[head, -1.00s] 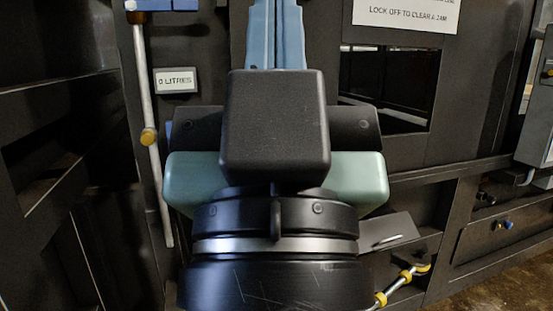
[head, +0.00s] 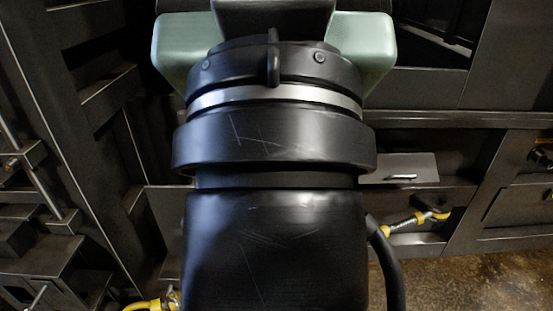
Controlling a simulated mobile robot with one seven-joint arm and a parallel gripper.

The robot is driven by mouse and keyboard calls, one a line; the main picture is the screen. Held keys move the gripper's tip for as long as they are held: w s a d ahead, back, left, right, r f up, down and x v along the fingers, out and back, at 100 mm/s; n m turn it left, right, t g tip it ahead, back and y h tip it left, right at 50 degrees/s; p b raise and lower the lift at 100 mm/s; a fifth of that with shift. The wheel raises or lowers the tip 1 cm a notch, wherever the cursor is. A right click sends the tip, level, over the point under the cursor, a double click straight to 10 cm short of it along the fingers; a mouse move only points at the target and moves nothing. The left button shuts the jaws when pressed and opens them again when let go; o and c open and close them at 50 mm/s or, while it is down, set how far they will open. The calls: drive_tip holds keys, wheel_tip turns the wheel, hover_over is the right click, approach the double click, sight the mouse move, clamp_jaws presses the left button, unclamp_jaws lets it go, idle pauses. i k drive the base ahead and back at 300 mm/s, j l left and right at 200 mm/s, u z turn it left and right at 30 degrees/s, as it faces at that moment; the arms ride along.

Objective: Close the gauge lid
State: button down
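My wrist fills the middle of the head view. The pale green and black body of my gripper (head: 275,30) is cut off by the top edge, and its fingers are outside the frame, so I cannot see whether they are open or shut. I cannot make out a gauge or a lid that is clearly the gauge's. To the right of my wrist is a small grey plate with a silver bar handle (head: 402,170); I cannot tell whether it belongs to the gauge. My arm hides the centre of the machine.
Dark machine framing stands on both sides. A yellow-ended fitting (head: 415,220) is low right of my arm, and another yellow part (head: 152,303) is at the bottom left. A metal rod (head: 35,180) slants at the far left. Bare brown floor (head: 480,275) shows at the lower right.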

sight(418, 167)
drive_tip(key=i+l, duration=1.1)
drive_tip(key=k+l+z, duration=0.05)
drive_tip(key=l, duration=0.1)
